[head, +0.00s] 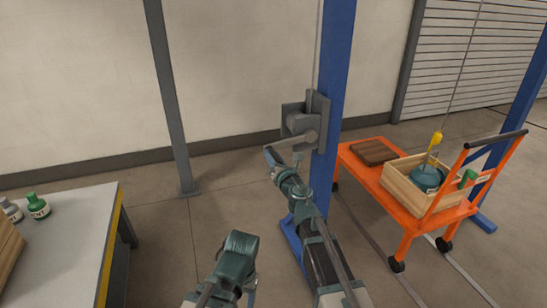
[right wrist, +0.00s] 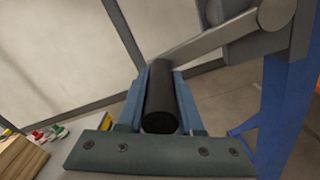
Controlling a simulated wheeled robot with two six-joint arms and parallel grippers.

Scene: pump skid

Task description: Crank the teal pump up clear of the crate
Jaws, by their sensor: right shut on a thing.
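The teal pump (head: 426,179) sits in the wooden crate (head: 408,192) on the orange cart; its rounded top shows above the rim and its lower part is hidden by the crate wall. A yellow hook block (head: 436,139) hangs over it on a thin cable, joined to it by slings. The grey winch (head: 300,117) is on the blue post, its crank arm (head: 292,142) pointing left. My right gripper (head: 271,156) is shut on the black crank grip (right wrist: 160,95), which lies between its blue fingers (right wrist: 159,103).
The orange cart (head: 388,200) also carries a brown board (head: 374,152) and a green item (head: 468,178). A table (head: 75,235) with green and grey bottles stands at left. Floor between table and post is open. A second blue post is at far right.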

